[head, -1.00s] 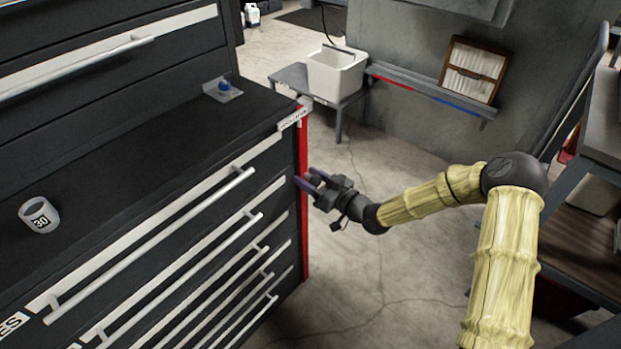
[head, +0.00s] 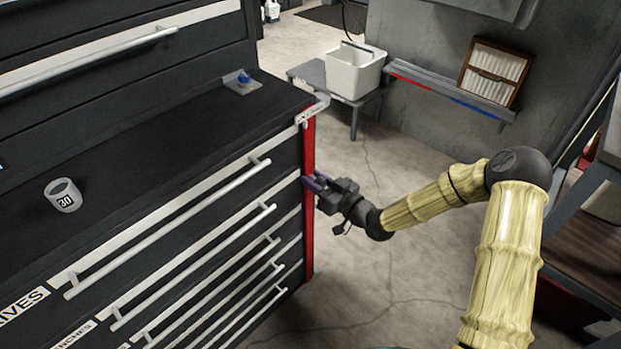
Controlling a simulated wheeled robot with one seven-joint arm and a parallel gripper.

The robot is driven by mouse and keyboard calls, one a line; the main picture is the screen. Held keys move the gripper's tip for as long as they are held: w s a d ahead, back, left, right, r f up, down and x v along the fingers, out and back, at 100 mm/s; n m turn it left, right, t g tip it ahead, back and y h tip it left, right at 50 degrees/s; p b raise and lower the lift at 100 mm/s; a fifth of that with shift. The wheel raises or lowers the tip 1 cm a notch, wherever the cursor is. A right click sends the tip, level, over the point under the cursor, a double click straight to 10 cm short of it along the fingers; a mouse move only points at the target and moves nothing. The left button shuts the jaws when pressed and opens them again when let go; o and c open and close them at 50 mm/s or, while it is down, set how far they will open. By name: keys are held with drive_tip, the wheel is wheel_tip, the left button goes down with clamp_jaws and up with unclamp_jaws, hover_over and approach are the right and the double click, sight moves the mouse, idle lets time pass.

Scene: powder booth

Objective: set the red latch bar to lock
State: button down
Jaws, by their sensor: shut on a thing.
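The red latch bar (head: 309,240) stands upright along the right front corner of the black tool chest (head: 130,150). A pale label plate (head: 311,113) sits at its top; I cannot read its text. The fingers hide a short piece of the bar, and the exact grip is too small to make out. The chest's drawers, with long silver handles (head: 170,233), all look closed.
A white cup marked 30 (head: 63,195) and a small blue-topped item (head: 243,82) stand on the chest's top. Behind are a white bin (head: 355,70) on a low table and a wall shelf (head: 450,90) with a framed filter (head: 494,72). The floor right of the chest is clear.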

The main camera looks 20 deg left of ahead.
drive_tip(key=shift+s+a, duration=0.2)
drive_tip(key=shift+s, duration=0.1)
drive_tip(key=c, duration=1.1)
unclamp_jaws()
drive_tip(key=shift+s, duration=0.1)
drive_tip(key=shift+o, duration=0.2)
drive_tip(key=shift+d, duration=0.1)
drive_tip(key=shift+d, duration=0.4)
drive_tip(key=v, duration=1.6)
drive_tip(key=shift+s+d+p, duration=0.15)
drive_tip(key=shift+d+p, duration=0.1)
drive_tip(key=shift+p, duration=0.15)
drive_tip(key=shift+f, duration=0.1)
